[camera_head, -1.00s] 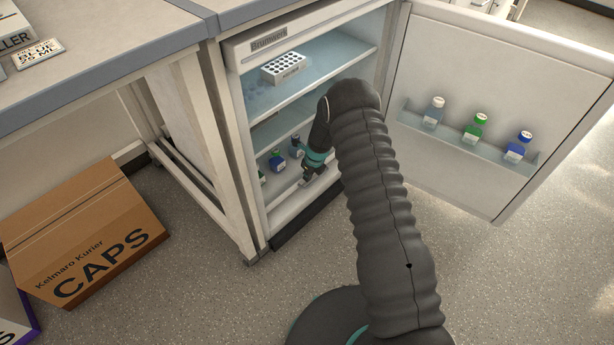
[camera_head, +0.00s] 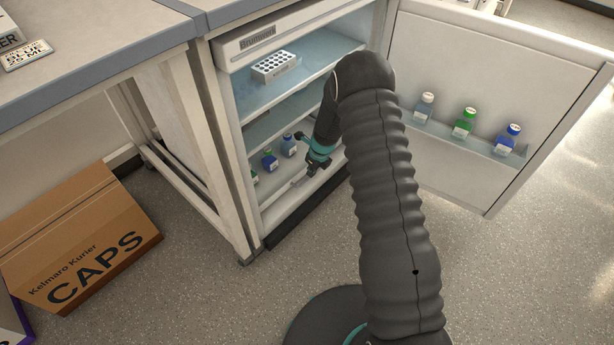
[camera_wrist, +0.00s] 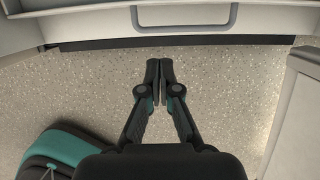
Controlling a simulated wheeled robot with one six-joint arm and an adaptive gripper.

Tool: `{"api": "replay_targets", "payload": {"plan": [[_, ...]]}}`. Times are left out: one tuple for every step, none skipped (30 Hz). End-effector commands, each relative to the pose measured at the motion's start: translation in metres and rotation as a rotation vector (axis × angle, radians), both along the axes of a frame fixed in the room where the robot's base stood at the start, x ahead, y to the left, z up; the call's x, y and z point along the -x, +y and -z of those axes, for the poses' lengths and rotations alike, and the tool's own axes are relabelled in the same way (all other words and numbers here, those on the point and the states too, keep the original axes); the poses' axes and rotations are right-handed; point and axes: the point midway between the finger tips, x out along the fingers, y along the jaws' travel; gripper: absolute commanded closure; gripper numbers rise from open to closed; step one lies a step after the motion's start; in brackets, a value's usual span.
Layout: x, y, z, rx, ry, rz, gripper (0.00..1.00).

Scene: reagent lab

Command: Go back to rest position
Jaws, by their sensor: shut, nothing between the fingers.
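My gripper (camera_head: 314,169) is in front of the open fridge's lower part, just outside its opening in the head view. In the wrist view my gripper (camera_wrist: 161,72) is shut, with its fingertips together and nothing between them, above the speckled floor (camera_wrist: 220,90). My dark ribbed arm covers part of the fridge's right side in the head view.
The fridge (camera_head: 262,44) stands open, its door (camera_head: 410,55) swung right with three bottles in the door shelf (camera_head: 450,135). A white rack (camera_head: 275,67) stands on an upper shelf. Small bottles (camera_head: 269,160) stand low inside. A CAPS box (camera_head: 80,240) lies left.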

Motion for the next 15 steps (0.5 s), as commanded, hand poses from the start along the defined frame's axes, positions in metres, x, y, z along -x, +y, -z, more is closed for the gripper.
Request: {"api": "replay_targets", "payload": {"plan": [[0.001, -0.002, -0.01, 0.0, -0.001, 0.001, 1.0], [0.003, -0.002, -0.014, 0.0, 0.0, 0.001, 1.0], [0.003, -0.003, -0.019, 0.0, -0.001, 0.0, 1.0], [0.004, -0.004, -0.023, 0.0, -0.001, 0.0, 1.0], [0.005, -0.004, -0.025, 0.0, 0.0, -0.001, 1.0], [0.006, -0.005, -0.029, 0.001, 0.001, -0.001, 1.0], [0.006, -0.005, -0.031, 0.001, 0.001, -0.001, 1.0], [0.007, -0.005, -0.033, 0.0, 0.001, -0.001, 1.0], [0.007, -0.005, -0.034, 0.0, 0.001, -0.002, 1.0], [0.007, -0.005, -0.035, 0.0, 0.002, -0.002, 1.0], [0.008, -0.005, -0.036, 0.0, 0.002, -0.002, 1.0], [0.008, -0.005, -0.036, 0.0, 0.002, -0.003, 1.0], [0.008, -0.004, -0.036, 0.0, 0.002, -0.003, 1.0], [0.008, -0.005, -0.036, 0.0, 0.002, -0.003, 1.0], [0.008, -0.004, -0.036, 0.0, 0.002, -0.003, 1.0]]}}
